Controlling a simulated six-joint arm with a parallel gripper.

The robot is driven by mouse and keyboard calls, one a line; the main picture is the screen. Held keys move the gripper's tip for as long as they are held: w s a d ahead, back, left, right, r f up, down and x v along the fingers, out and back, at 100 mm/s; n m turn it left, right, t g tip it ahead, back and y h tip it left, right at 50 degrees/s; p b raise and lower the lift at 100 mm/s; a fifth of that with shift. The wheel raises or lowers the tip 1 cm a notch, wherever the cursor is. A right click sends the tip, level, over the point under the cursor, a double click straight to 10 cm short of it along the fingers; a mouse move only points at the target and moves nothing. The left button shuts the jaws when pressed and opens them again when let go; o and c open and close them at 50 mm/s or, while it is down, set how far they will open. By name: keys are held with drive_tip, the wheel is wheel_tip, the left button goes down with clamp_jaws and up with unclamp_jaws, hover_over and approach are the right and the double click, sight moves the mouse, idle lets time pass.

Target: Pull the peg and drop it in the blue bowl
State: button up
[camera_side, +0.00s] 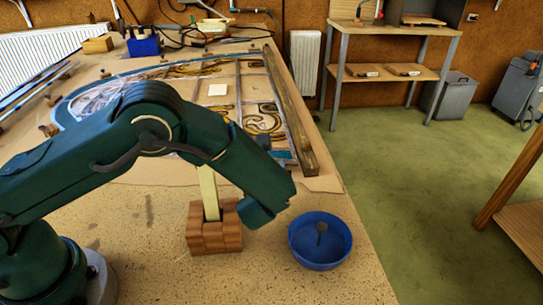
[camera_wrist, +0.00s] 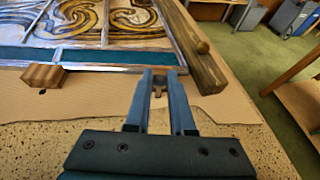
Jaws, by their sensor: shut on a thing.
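My gripper (camera_wrist: 159,80) is shut on a small tan-brown piece, the peg (camera_wrist: 157,91), which shows only partly between the fingertips in the wrist view. In the side view my arm's end is above the bench, between a brown wooden block (camera_side: 213,239) and the blue bowl (camera_side: 320,263); the fingers and the held peg are hidden there. A pale upright stick (camera_side: 209,194) rises from the brown block, its top hidden behind my arm. The blue bowl stands on the bench to the right of my arm's end, with a small dark shape inside that I cannot identify.
The leaded panel (camera_wrist: 105,18) lies beyond my gripper, bordered on the right by a thick wooden beam (camera_side: 294,130). A striped wooden block (camera_wrist: 43,75) lies by the panel's near edge. The bench edge drops to the green floor right of the bowl. Bare bench lies in front of it.

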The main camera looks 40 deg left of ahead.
clamp_jaws()
drive_tip(key=shift+r, duration=0.45)
drive_tip(key=shift+r, duration=0.35)
drive_tip(key=shift+r, duration=0.15)
drive_tip(key=shift+r, duration=0.65)
drive_tip(key=shift+r, duration=0.2)
drive_tip(key=shift+r, duration=2.45)
